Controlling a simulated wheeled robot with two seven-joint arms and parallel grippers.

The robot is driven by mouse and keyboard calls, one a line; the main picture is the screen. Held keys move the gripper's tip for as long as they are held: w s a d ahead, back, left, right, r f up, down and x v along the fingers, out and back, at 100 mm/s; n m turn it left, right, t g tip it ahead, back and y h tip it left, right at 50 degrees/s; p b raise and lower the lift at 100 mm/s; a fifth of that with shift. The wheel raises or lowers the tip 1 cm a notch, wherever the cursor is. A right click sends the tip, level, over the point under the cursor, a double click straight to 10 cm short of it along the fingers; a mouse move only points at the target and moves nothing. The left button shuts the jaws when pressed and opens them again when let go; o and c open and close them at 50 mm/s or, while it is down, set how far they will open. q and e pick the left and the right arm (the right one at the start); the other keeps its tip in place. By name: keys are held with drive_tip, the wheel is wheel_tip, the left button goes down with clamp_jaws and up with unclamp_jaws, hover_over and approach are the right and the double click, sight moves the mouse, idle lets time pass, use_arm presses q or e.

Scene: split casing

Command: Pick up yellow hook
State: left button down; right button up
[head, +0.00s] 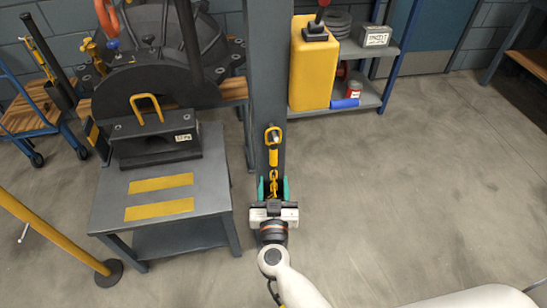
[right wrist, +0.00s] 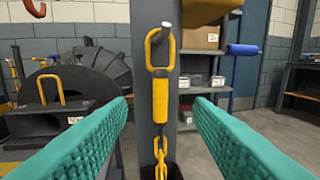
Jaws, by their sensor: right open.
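The yellow hook (head: 273,155) hangs upright against a grey post in the head view. In the right wrist view, the yellow hook (right wrist: 160,100) has a long loop over a peg, a thick yellow body below it and a yellow chain (right wrist: 160,155) under that. My right gripper (head: 273,186) is open in front of the post. Its teal fingers (right wrist: 162,108) stand to the left and right of the hook's body in the right wrist view, with visible gaps; nothing is between them that they touch. My left gripper is not in view.
A grey cart (head: 107,205) with a dark split casing (head: 155,125) stands left of the post (head: 268,60). A shelf (head: 370,98) with a yellow can (head: 313,70) stands behind right. A yellow rail (head: 50,232) is at left. The floor at right is clear.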

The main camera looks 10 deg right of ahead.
sight(273, 152)
drive_tip(key=w, duration=0.3)
drive_tip(key=w+d, duration=0.1)
drive_tip(key=w, duration=0.2)
drive_tip(key=shift+d, duration=0.1)
drive_tip(key=w, duration=0.2)
drive_tip(key=w+d+b, duration=0.1)
drive_tip(key=w, duration=0.2)
drive_tip(key=shift+w+r, duration=0.1)
drive_tip(key=shift+w, duration=0.05)
clamp_jaws()
